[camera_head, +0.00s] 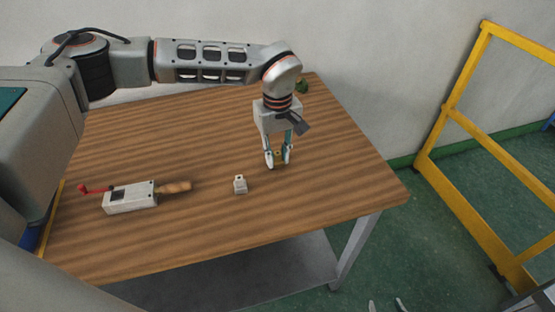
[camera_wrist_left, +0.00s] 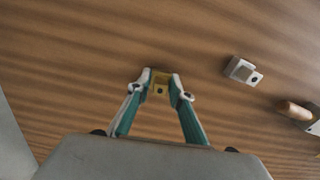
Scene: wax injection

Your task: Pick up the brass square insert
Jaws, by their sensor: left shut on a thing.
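My left gripper (camera_head: 278,160) points down over the right part of the wooden table. It is shut on the brass square insert (camera_wrist_left: 160,84), a small yellow block with a dark hole, held between the fingertips in the left wrist view. In the head view the insert (camera_head: 278,154) is a tiny yellow spot, partly hidden by the fingers. I cannot tell whether it touches the table. Two fingertips of my right gripper (camera_head: 386,305) show at the bottom edge of the head view, apart, with nothing seen between them.
A small grey block with a hole (camera_head: 240,185) stands left of the left gripper. A yellow frame (camera_head: 450,110) stands right of the table.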

